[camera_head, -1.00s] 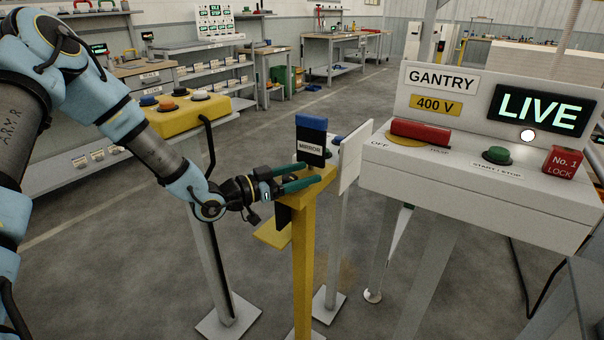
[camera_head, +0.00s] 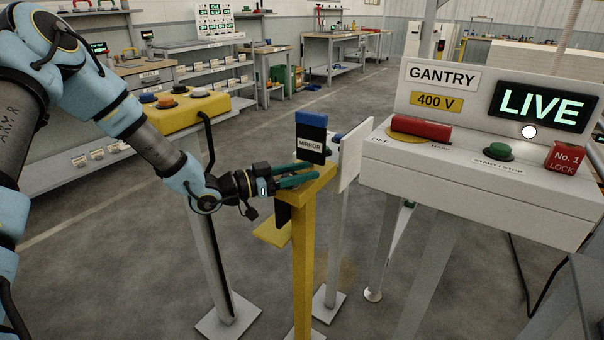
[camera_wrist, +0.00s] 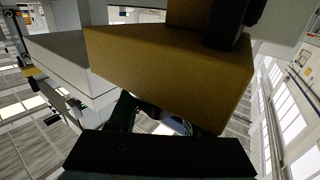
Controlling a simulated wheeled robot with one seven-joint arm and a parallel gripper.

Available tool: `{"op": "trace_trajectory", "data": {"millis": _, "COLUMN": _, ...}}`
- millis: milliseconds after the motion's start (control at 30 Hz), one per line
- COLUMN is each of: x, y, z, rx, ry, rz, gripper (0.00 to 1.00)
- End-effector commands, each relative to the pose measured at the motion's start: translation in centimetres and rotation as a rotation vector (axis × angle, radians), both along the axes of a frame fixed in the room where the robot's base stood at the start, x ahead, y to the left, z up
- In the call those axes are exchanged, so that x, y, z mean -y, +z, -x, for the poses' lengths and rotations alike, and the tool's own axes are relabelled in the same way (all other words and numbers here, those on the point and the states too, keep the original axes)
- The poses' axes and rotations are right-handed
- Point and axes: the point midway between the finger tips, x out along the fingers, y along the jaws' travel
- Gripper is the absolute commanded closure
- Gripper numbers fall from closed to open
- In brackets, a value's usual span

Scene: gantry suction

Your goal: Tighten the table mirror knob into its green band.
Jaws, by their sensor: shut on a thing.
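The yellow mirror stand (camera_head: 303,250) is a tall post with a yellow top at mid picture. A dark upright panel (camera_head: 311,146) with a blue top edge and a MIRROR label stands on it. My gripper (camera_head: 306,176) reaches in from the left at the stand's top, its green fingers close together, shut on the table mirror knob. The knob is hidden by the fingers and the stand, and the green band cannot be made out. In the wrist view the yellow top (camera_wrist: 170,70) fills the middle, above the dark gripper body, and hides most of the fingers.
The white gantry console (camera_head: 470,190) with a LIVE display and a red handle stands to the right. A pale upright plate (camera_head: 350,155) is just right of the stand. A yellow button box (camera_head: 190,112) stands behind my arm. Open floor lies around the posts.

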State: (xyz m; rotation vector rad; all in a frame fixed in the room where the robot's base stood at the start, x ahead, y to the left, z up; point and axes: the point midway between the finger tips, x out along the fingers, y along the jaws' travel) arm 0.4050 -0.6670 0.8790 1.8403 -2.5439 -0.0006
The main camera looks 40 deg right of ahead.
Motion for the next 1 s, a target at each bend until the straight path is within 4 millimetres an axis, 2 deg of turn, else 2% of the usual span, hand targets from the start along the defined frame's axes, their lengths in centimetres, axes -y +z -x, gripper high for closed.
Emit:
{"op": "trace_trajectory", "data": {"millis": 400, "x": -0.3, "y": 0.0, "z": 0.9, "rx": 0.006, "ry": -0.316, "rz": 0.005, "gripper": 1.00}}
{"op": "trace_trajectory", "data": {"millis": 800, "x": -0.5, "y": 0.1, "z": 1.0, "rx": 0.002, "ry": -0.355, "rz": 0.000, "gripper": 1.00}}
{"op": "trace_trajectory", "data": {"millis": 833, "x": -0.5, "y": 0.1, "z": 1.0, "rx": 0.002, "ry": -0.354, "rz": 0.000, "gripper": 0.50}}
{"op": "trace_trajectory", "data": {"millis": 1000, "x": -0.6, "y": 0.1, "z": 1.0, "rx": 0.002, "ry": -0.354, "rz": 0.000, "gripper": 0.31}}
